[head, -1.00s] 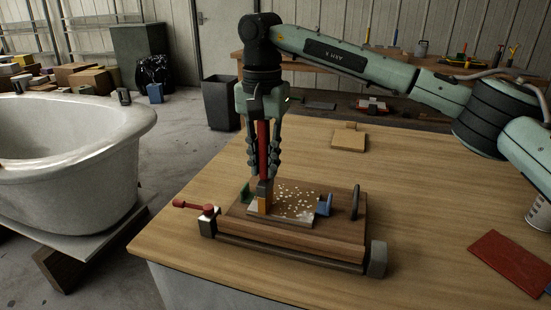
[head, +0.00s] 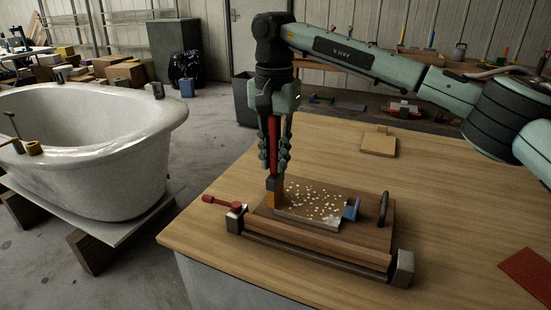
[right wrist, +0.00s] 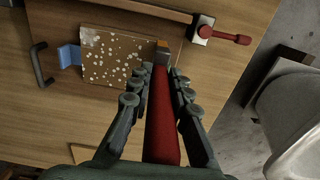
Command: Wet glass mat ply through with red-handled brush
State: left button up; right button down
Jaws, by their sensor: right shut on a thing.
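The glass mat ply (head: 322,204), speckled with pale flecks, lies flat on the wooden mould board (head: 372,238). It also shows in the right wrist view (right wrist: 112,62). My right gripper (head: 274,164) is shut on the red handle of the brush (head: 273,135), which points down nearly upright. The brush's orange-brown head (head: 275,198) is at the ply's left edge in the head view; whether it touches is unclear. In the right wrist view, the red handle (right wrist: 162,125) runs between the fingers. My left gripper is not in view.
A blue block (head: 352,209) sits at the ply's right edge, with a dark handle (head: 383,208) beyond. A red-handled clamp (head: 222,202) projects at the board's left. A small wooden block (head: 379,144) lies behind. The table's right side is mostly clear. A white tub (head: 95,150) stands left.

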aim_at(274, 175)
notch_tip(274, 175, up, 6)
jog(key=shift+r, duration=0.25)
dwell(1.0)
